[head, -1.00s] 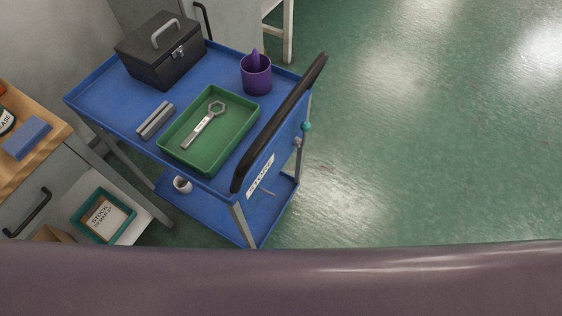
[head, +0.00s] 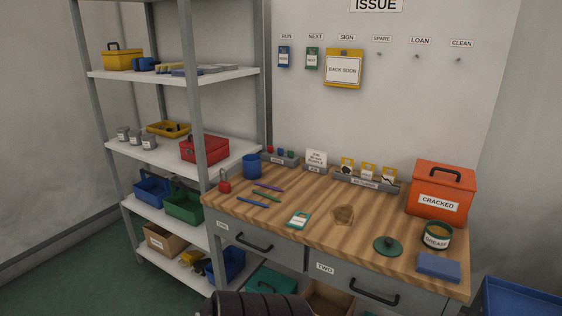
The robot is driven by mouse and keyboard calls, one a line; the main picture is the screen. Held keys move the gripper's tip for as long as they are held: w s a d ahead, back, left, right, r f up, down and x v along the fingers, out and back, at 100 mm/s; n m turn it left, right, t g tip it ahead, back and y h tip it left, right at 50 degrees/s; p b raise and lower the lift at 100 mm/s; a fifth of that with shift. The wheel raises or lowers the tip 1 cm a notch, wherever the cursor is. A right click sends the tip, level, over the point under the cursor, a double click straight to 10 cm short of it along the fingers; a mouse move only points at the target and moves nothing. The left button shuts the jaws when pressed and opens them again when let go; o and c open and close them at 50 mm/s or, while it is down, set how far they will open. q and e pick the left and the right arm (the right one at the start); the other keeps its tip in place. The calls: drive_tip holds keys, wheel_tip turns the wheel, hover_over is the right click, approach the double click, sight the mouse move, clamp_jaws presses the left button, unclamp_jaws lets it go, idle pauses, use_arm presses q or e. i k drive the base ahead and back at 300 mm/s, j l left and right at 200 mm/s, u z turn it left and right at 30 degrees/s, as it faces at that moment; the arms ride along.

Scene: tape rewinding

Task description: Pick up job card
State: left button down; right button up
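Several cards could be the job card; I cannot read which it is. A small white and green card (head: 299,219) lies flat near the front edge of the wooden bench top. A blue card (head: 284,57) and a green card (head: 312,58) hang on the wall board under small labels. Several yellow-edged cards (head: 367,171) stand in a grey rack (head: 352,182) at the back of the bench. Neither gripper shows in the head view; only a dark ribbed part of mine is at the bottom edge.
Shelves (head: 185,150) stand at left.

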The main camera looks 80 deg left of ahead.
sight(317, 158)
drive_tip(key=u, duration=2.3)
